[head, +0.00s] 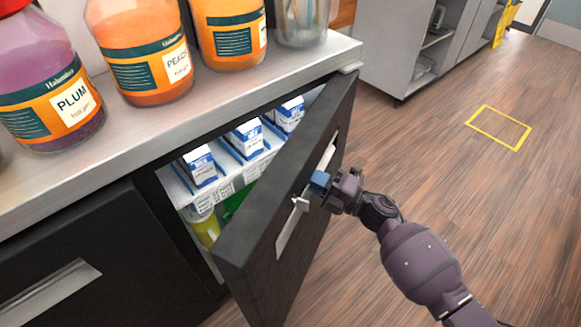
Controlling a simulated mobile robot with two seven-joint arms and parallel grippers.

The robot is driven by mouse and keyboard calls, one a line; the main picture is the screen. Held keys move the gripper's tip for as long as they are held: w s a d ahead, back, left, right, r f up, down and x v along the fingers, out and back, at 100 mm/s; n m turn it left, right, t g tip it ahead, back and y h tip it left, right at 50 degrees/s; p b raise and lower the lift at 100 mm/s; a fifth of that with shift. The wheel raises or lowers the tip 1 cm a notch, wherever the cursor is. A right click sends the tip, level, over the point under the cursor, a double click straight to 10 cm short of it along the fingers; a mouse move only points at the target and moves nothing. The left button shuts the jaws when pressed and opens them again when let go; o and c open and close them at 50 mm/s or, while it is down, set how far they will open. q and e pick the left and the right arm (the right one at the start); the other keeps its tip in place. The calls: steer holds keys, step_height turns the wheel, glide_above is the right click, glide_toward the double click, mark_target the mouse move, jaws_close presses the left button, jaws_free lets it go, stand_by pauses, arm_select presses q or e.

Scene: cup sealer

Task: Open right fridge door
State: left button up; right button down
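The right fridge door (262,240) is dark and stands partly open, swung out from the cabinet, with its hinge side toward the right end of the counter. Its long pale metal handle (290,232) runs along the outer face. My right gripper (309,193) is at the middle of this handle. One pale fingertip and one blue part show there, a little apart. I cannot tell whether the fingers are closed on the handle, because the gripper covers that part of it. My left gripper is not in view.
Inside the fridge are blue-and-white cartons (245,139) on a shelf and a yellow item below. Labelled jars (142,60) stand on the counter (150,125). A closed left door (95,240) is beside the opening. Wood floor (420,150) to the right is clear.

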steer(key=s+d+n+g+y, duration=0.1)
steer(key=s+d+n+g, duration=0.1)
steer(key=d, duration=0.4)
steer(key=shift+s+d+g+y+b, duration=0.25)
steer(key=shift+s+g+y+b, duration=0.15)
steer(key=shift+g, duration=0.6)
steer(key=c, duration=1.5)
jaws_free()
steer(key=shift+o, duration=0.2)
steer(key=v, duration=1)
steer(key=shift+d, duration=0.35)
steer(key=shift+s+f, duration=0.1)
steer(key=shift+s, duration=0.05)
